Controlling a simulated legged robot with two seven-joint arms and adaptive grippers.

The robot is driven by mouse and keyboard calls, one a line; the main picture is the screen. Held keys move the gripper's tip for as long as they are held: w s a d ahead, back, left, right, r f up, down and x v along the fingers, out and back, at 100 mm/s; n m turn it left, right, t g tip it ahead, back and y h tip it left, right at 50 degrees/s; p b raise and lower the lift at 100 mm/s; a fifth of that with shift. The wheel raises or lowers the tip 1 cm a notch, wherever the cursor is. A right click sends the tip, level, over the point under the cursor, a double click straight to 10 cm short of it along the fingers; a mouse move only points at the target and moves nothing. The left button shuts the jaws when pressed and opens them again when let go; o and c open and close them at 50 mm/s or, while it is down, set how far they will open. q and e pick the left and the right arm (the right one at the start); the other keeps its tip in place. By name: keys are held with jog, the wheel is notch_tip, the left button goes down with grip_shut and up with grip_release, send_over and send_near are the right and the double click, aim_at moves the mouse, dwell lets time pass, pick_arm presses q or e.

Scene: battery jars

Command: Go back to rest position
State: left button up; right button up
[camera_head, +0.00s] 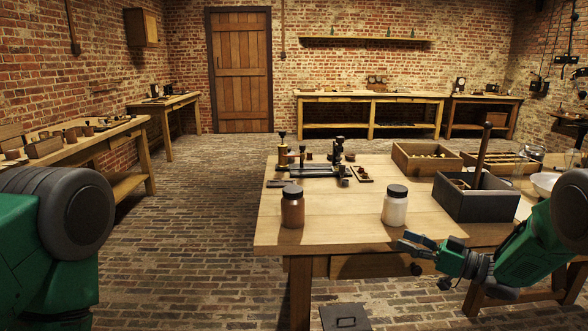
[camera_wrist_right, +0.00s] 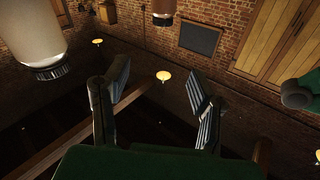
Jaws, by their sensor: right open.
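My right gripper (camera_head: 422,246) is open and empty at the front edge of the table, to the right of and below the white jar (camera_head: 395,208). Its two spread fingers also show in the right wrist view (camera_wrist_right: 158,92). The white jar has a dark lid and stands upright on the table (camera_head: 340,220). A brown jar (camera_head: 292,208) with a dark lid stands upright to its left. In the wrist view the white jar (camera_wrist_right: 28,30) is at the upper left, apart from the fingers. My left arm is at the left edge of the head view; its gripper is out of frame.
A dark grey box (camera_head: 470,205) with an upright post stands at the table's right. A wooden tray (camera_head: 425,160) and a brass instrument (camera_head: 320,165) stand behind the jars. The front left of the tabletop is clear. A side bench (camera_head: 90,140) runs along the left wall.

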jog(key=s+a+f+m+g+h, duration=0.2)
jog(key=s+f+m+h, duration=0.75)
jog(key=s+f, duration=1.05)
jog(key=s+f+g+h, duration=0.1)
jog(key=s+g+h, duration=0.1)
jog(key=s, duration=0.7)
jog(key=s+d+f+n+g+h, duration=0.1)
jog(key=s+g, duration=0.2)
jog(key=s, duration=0.6)
jog(key=s+d+f+g+h, duration=0.1)
jog(key=s+f+g+h, duration=0.1)
jog(key=s, duration=0.7)
jog(key=shift+s+d+g+h, duration=0.25)
jog(key=shift+g+h, duration=0.1)
jog(key=shift+g, duration=0.35)
